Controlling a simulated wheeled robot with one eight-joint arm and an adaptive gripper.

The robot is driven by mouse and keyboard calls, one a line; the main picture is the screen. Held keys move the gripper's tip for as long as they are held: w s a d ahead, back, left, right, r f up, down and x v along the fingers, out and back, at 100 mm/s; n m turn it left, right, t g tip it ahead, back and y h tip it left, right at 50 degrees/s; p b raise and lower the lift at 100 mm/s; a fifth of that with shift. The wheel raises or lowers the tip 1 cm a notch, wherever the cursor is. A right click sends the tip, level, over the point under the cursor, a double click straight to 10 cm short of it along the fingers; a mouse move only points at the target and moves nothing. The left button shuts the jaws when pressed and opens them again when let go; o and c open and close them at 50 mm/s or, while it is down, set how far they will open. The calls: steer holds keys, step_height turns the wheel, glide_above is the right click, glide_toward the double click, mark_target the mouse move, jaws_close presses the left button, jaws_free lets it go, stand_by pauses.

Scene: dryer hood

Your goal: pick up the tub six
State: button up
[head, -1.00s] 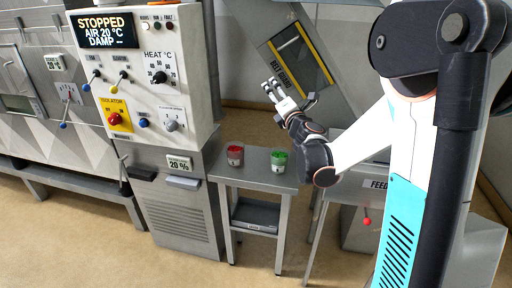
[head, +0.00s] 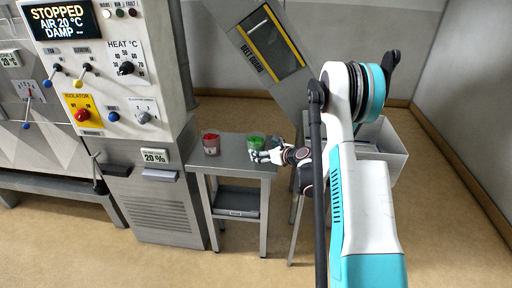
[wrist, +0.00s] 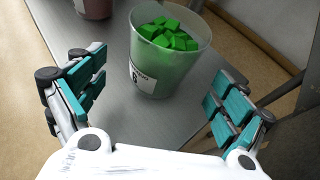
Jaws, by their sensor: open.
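A clear tub of green blocks (wrist: 165,70) stands upright on the small grey table (wrist: 120,118). In the head view the green tub (head: 255,140) is partly hidden by my gripper (head: 264,156). A second tub with red contents (head: 211,144) stands to its left. Only this red tub's lower part (wrist: 93,8) shows at the top left of the wrist view. My gripper is open and empty, with its fingers spread to the left and right in front of the green tub.
The control cabinet (head: 115,70) stands left of the table. The slanted belt guard (head: 268,45) rises behind it. A grey bin (head: 385,150) is behind my arm at the right. The table's lower shelf holds a dark tray (head: 238,200).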

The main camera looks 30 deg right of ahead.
steer(key=b+x, duration=0.2)
steer(key=x, duration=0.4)
steer(key=shift+r, duration=0.1)
steer(key=shift+r, duration=0.1)
steer(key=shift+c, duration=0.2)
steer(key=c, duration=1.4)
